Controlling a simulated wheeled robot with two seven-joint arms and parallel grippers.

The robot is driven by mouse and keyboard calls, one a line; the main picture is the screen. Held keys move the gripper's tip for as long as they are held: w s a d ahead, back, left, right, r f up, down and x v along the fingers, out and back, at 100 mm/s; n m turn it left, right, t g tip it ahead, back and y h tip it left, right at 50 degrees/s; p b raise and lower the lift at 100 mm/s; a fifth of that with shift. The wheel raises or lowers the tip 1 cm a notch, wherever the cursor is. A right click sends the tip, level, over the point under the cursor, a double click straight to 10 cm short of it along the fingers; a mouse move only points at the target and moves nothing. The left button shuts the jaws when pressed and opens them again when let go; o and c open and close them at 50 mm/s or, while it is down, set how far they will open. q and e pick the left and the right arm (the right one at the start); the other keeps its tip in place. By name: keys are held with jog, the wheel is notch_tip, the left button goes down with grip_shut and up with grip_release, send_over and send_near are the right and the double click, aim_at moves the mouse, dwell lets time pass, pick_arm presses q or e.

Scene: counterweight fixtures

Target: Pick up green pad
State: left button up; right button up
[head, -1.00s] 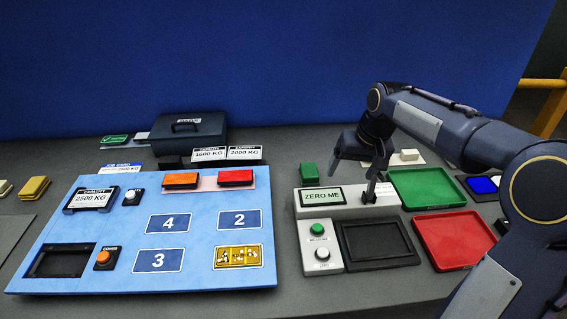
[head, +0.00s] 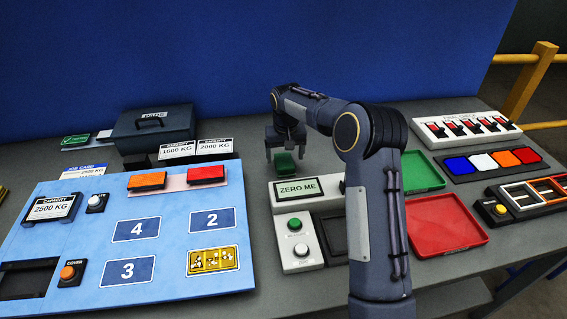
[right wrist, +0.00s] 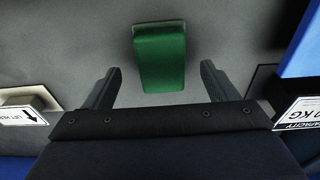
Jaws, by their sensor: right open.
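The green pad (head: 284,163) is a small block standing on the grey table behind the white ZERO ME unit (head: 305,193). My right gripper (head: 284,158) is directly over it in the head view, its fingers pointing down. In the right wrist view the green pad (right wrist: 160,56) shows ahead of and between the two open fingers (right wrist: 160,85), with a gap on each side. The fingers are apart and hold nothing. Whether the fingertips are level with the pad is hard to tell. My left gripper is not in view.
A blue panel (head: 110,180) with orange and red blocks (head: 206,175) lies to the left. Capacity cards (head: 215,148) stand left of the pad. Green (head: 422,170) and red trays (head: 445,222) lie to the right, partly behind my right arm. A row of red switches (head: 465,127) is at the far right.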

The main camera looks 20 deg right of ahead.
aim_at(284, 160)
jog(key=shift+w+f, duration=0.2)
jog(key=shift+f, duration=1.3)
jog(key=shift+c, duration=0.4)
jog(key=c, duration=1)
jog(key=shift+r, duration=0.2)
